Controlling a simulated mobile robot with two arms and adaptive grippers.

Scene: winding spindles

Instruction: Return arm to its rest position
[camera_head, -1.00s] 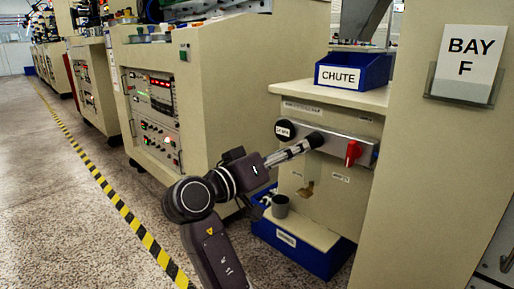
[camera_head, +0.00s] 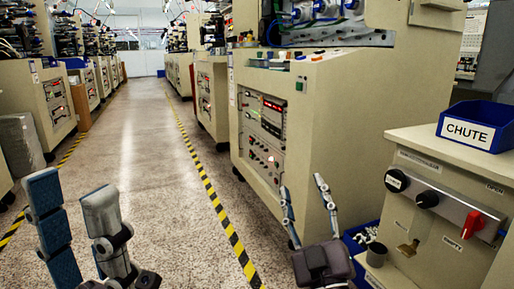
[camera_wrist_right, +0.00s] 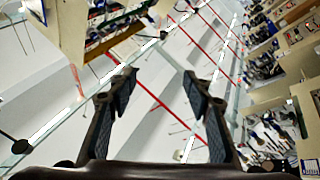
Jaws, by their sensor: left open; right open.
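My right gripper (camera_head: 302,184) points up in front of the cream machine, left of the control panel and clear of it. Its two fingers stand apart with nothing between them. The right wrist view also shows this gripper (camera_wrist_right: 160,75) open and empty, facing up to the ceiling beams and lights. My left gripper (camera_head: 70,187) is at the lower left of the head view, pointing up over the floor. Its fingers are apart and hold nothing.
The panel carries a black knob (camera_head: 427,199) and a red handle (camera_head: 472,224). A grey cup (camera_head: 376,254) stands below it. A blue chute bin (camera_head: 478,126) sits on the cabinet top. Black-yellow floor tape (camera_head: 222,213) borders the open aisle (camera_head: 140,140).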

